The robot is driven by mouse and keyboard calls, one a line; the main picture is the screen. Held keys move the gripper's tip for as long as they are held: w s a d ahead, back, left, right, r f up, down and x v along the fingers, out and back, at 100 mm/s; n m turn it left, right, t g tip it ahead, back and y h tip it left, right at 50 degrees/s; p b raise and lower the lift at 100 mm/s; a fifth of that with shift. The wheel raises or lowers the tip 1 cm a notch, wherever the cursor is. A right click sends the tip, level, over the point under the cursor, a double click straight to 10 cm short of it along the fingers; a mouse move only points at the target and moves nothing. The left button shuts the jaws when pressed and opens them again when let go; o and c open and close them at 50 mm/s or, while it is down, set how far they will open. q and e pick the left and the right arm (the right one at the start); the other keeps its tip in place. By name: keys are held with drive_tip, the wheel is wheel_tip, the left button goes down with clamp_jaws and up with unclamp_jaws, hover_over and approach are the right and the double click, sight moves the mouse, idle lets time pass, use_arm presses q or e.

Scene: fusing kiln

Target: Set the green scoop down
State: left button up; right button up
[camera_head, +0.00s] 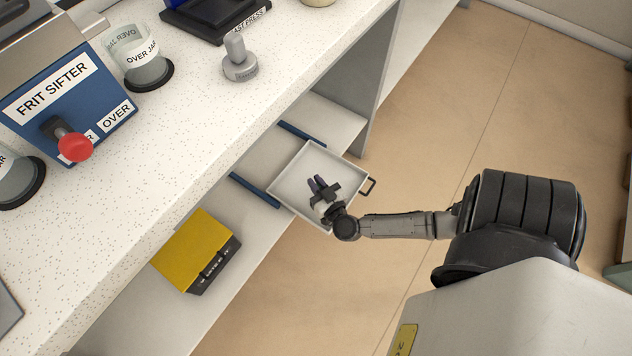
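I see no green scoop in the head view. My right gripper (316,184) is over the pulled-out white drawer (290,172), its dark fingertips pointing toward the counter. The two fingers look close together, but the view is too small to tell whether they are open or shut. I see no object between them. The part of the drawer under the gripper and wrist is hidden. My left gripper is not in view.
The speckled counter (190,135) overhangs the lower shelf. A yellow-topped box (192,250) sits on that shelf. The blue frit sifter (75,100) with a red knob, glass jars, a grey weight (239,62) and a dark press stand on the counter. Floor is clear.

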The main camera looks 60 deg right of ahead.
drive_tip(key=o, duration=0.5)
drive_tip(key=shift+c, duration=0.2)
drive_tip(key=p+v, duration=0.5)
drive_tip(key=v, duration=0.7)
drive_tip(key=w+a+r+n+y, duration=0.2)
drive_tip(key=a+n+y, duration=0.1)
drive_tip(key=a+y, duration=0.25)
drive_tip(key=w+a+r+n+g+y, duration=0.1)
drive_tip(key=w+a+r+n+y, duration=0.15)
drive_tip(key=a+y, duration=0.3)
drive_tip(key=w+a+r+n+y, duration=0.1)
drive_tip(key=a+r+n+y, duration=0.25)
drive_tip(key=a, duration=0.35)
drive_tip(key=s+d+g+h, duration=0.1)
drive_tip(key=s+d+g, duration=0.1)
drive_tip(key=g, duration=0.1)
drive_tip(key=s+d+r+g+h, duration=0.1)
drive_tip(key=s+d+g+h, duration=0.1)
drive_tip(key=s+g, duration=0.1)
drive_tip(key=s+d+r+m+g+h, duration=0.1)
drive_tip(key=s+d+g+h, duration=0.1)
drive_tip(key=g, duration=0.3)
drive_tip(key=shift+s+d, duration=0.45)
drive_tip(key=shift+s, duration=0.2)
